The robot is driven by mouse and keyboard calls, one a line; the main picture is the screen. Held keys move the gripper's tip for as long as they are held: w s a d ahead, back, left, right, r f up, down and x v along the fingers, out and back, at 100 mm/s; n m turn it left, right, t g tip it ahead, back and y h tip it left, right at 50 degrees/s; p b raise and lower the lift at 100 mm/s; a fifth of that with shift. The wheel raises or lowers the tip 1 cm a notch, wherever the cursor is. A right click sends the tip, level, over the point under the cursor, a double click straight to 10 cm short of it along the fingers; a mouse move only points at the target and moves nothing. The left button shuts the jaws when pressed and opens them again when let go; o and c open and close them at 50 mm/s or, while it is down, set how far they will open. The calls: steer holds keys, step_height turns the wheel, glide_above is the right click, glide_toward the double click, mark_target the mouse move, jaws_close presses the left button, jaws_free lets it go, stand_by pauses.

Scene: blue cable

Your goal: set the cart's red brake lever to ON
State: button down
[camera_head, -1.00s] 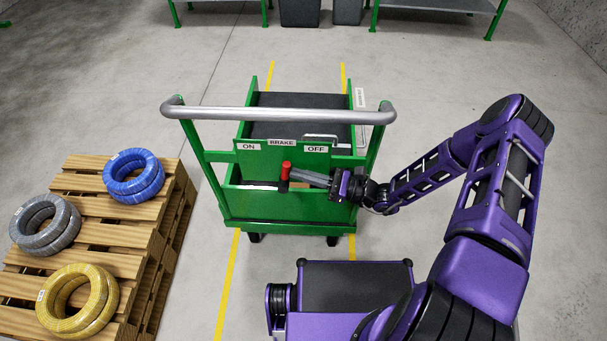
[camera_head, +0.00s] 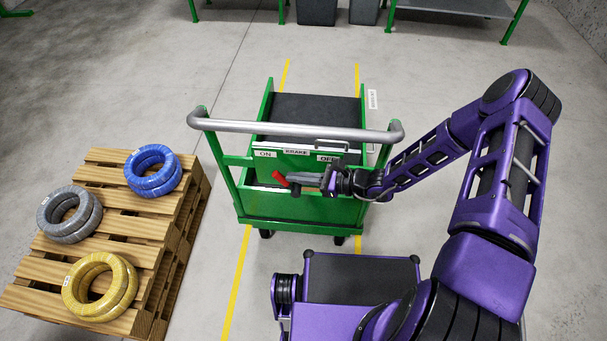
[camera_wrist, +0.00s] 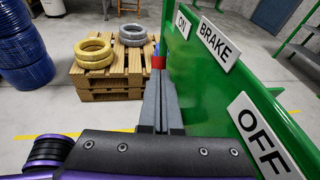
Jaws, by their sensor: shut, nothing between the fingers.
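The green cart (camera_head: 300,208) has a front panel with an ON plate (camera_head: 265,153) at left, a BRAKE plate (camera_head: 296,152) in the middle and an OFF plate (camera_head: 328,158) at right. The red brake lever (camera_head: 280,179) leans left, toward the ON side. My gripper (camera_head: 298,179) is shut and empty, its fingertips close against the lever's right side; I cannot tell if they touch. In the wrist view my shut fingers (camera_wrist: 160,100) point at the red lever (camera_wrist: 158,62), with the OFF plate (camera_wrist: 264,138) near on the right. The lever's base is mostly hidden.
A wooden pallet (camera_head: 112,225) with blue (camera_head: 153,171), grey (camera_head: 70,214) and yellow (camera_head: 100,287) cable coils stands left of the cart. The cart's grey handle bar (camera_head: 290,130) crosses above the panel. Open floor lies between pallet and cart.

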steer(key=shift+a, duration=0.8)
steer(key=shift+a, duration=0.2)
steer(key=shift+d+r, duration=0.35)
steer(key=shift+r, duration=0.05)
steer(key=s+d+r+p, duration=0.1)
steer(key=s+d+r, duration=0.2)
steer(key=d+r, duration=0.4)
steer(key=d, duration=0.3)
steer(key=shift+d+p, duration=0.4)
